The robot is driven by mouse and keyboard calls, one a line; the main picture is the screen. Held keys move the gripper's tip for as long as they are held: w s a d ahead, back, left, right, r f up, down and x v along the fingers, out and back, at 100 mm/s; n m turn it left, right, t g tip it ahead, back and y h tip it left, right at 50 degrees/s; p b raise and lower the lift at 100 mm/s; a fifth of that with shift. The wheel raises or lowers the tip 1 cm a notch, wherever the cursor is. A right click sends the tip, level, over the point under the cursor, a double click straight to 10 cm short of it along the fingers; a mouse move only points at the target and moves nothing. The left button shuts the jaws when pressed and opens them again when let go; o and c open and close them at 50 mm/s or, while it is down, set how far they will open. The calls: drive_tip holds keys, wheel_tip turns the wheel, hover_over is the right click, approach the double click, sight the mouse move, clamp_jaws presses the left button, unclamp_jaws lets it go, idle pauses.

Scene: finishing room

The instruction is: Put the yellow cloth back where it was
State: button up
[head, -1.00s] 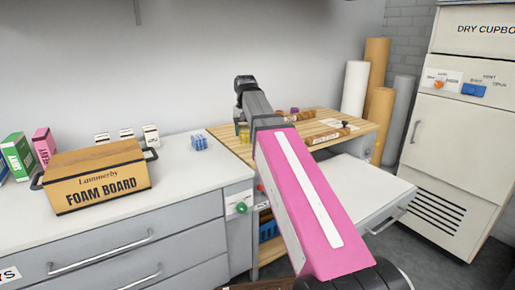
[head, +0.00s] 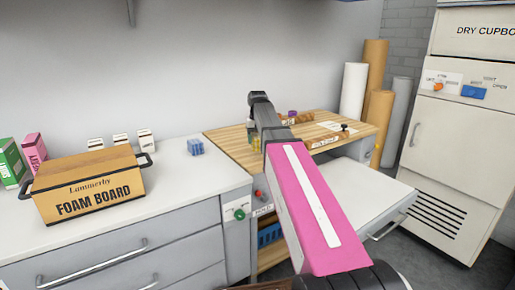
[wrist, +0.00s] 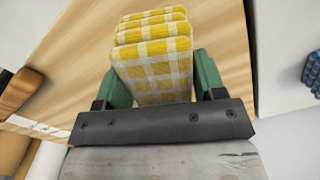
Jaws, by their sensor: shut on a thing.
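The yellow checked cloth (wrist: 152,60), folded in several layers, sits between the green fingers of my gripper (wrist: 160,82) in the wrist view. The fingers touch it on both sides. Beneath it is the wooden bench top (wrist: 75,65); I cannot tell how much gap there is between them. In the head view my arm hides most of the gripper, and a bit of yellow cloth (head: 256,144) shows just left of the arm, over the left part of the bench top (head: 228,138).
A white counter with a foam board box (head: 95,185) and a blue item (head: 195,147) adjoins on the left. Small items, including a purple-topped one (head: 292,117), stand at the bench's back. A pale pulled-out surface (head: 365,188) juts out in front.

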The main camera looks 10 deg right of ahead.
sight(258, 147)
drive_tip(key=shift+f, duration=2)
drive_tip(key=shift+f, duration=0.15)
drive_tip(key=o, duration=0.9)
wheel_tip(258, 147, up, 12)
drive_tip(key=shift+r, duration=0.15)
